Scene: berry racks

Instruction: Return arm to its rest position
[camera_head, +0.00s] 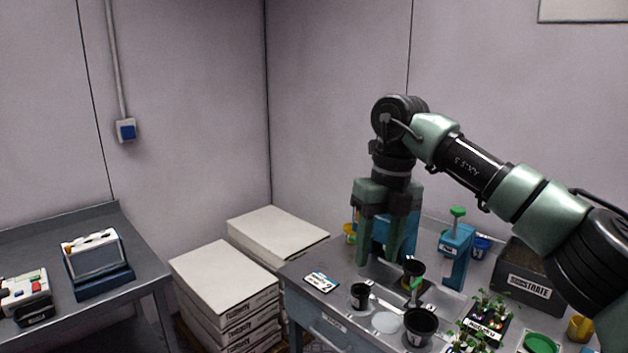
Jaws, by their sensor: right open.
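My right arm comes in from the right edge and bends down over the bench. My right gripper (378,258) points straight down with its two green-grey fingers apart, and nothing shows between them. The fingertips are close above the grey bench (303,275), just left of a black pot (413,270). Whether they touch anything cannot be told. A blue device (369,236) stands behind the fingers and is partly hidden. My left gripper is not in view.
Black pots (420,325), a blue stand with a green knob (456,248), seedlings (488,313) and a substrate box (533,277) crowd the bench around the gripper. White boxes (222,272) are stacked to its left. The air above the boxes is free.

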